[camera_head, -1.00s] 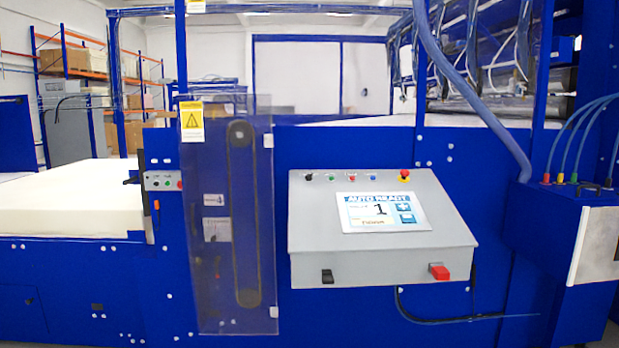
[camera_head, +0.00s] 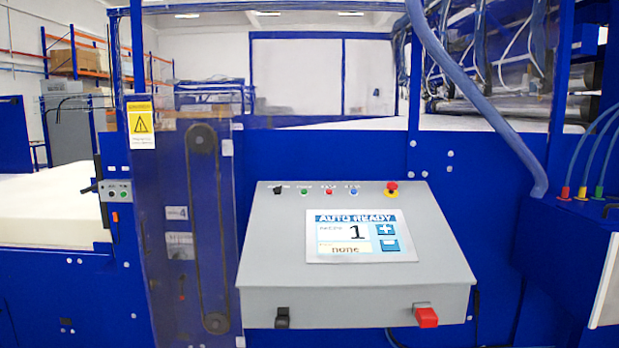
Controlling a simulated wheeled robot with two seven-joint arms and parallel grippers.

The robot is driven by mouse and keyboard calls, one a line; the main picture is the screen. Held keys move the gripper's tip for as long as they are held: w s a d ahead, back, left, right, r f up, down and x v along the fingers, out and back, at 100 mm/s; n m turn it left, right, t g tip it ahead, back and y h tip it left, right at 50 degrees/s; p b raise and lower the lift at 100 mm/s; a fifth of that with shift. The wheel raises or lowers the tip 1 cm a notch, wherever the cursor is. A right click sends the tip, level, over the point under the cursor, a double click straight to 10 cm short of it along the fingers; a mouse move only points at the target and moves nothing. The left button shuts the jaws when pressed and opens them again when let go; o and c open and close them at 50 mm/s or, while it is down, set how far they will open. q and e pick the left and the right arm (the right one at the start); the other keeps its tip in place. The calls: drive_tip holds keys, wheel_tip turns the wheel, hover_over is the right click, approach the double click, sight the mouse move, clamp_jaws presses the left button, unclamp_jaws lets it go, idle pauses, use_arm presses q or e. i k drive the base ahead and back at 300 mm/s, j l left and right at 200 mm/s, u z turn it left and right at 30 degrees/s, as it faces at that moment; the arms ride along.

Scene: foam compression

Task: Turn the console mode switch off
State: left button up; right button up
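The grey console (camera_head: 262,235) is fixed to the front of the blue machine, in the middle of the head view. Its screen (camera_head: 361,237) reads "AUTO READY" with a large 1. A small black switch (camera_head: 278,190) sits at the left of the row along the console's top edge; its label and position are too small to read. A black rocker-like switch (camera_head: 282,318) is at the front left of the console, and a red one (camera_head: 426,316) at the front right. Neither of my grippers is in view.
Green (camera_head: 304,191), red (camera_head: 329,191) and blue (camera_head: 354,191) buttons and a red emergency knob (camera_head: 391,187) share the top row. A clear guard panel (camera_head: 165,260) with a belt stands left of the console. A blue hose (camera_head: 470,90) hangs at the right.

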sight(277, 191)
drive_tip(key=i+l+z, duration=0.15)
drive_tip(key=i+l, duration=0.9)
